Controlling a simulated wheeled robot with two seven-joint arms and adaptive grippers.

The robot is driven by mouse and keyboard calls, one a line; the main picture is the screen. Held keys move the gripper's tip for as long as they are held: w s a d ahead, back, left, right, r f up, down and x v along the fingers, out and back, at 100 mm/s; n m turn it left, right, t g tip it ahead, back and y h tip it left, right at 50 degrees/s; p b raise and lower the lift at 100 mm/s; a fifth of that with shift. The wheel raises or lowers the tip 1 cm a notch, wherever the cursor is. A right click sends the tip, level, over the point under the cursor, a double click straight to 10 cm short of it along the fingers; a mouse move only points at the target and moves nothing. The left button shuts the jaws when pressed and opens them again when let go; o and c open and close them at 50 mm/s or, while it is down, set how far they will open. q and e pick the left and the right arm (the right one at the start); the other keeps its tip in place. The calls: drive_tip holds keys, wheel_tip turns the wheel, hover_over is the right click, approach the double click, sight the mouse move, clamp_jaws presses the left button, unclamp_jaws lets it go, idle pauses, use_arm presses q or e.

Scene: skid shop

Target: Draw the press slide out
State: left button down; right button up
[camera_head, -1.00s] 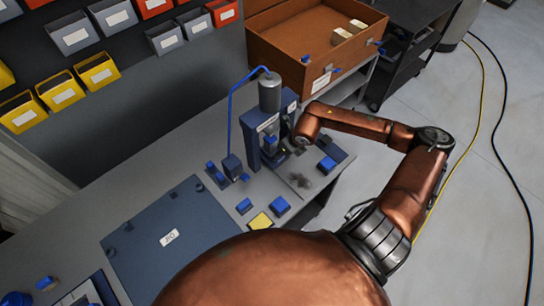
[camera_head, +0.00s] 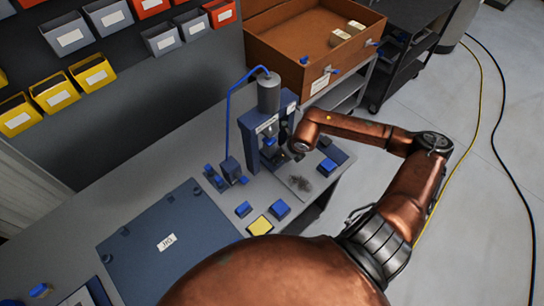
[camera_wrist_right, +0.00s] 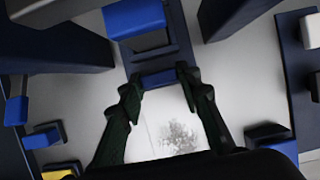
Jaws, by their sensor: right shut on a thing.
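The press (camera_head: 268,95) stands on the bench, with a grey cylinder on top, a dark blue frame and a blue hose. In the right wrist view the dark slide (camera_wrist_right: 150,48) runs between the press's parts, with a blue block (camera_wrist_right: 135,18) above it. My right gripper (camera_wrist_right: 160,82) has its dark fingers on either side of the blue bar at the slide's near end (camera_wrist_right: 158,77) and is shut on it. In the head view my right wrist hides most of this grip. My left gripper is not in view.
Small blue blocks (camera_head: 280,208) and a yellow pad (camera_head: 260,225) lie before the press. A labelled blue-grey jig plate (camera_head: 140,260) lies to the left. A brown open box (camera_head: 275,60) stands behind. Bins hang on the back wall. A dark smudge marks the bench beside the press.

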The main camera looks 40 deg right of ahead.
drive_tip(key=shift+c, duration=1.1)
drive_tip(key=shift+s, duration=0.1)
drive_tip(key=shift+s+d+p, duration=0.15)
drive_tip(key=shift+s+p, duration=0.6)
drive_tip(key=shift+s, duration=1.25)
drive_tip(key=shift+s+d+p, duration=0.2)
drive_tip(key=shift+s+p, duration=0.75)
drive_tip(key=shift+s, duration=0.95)
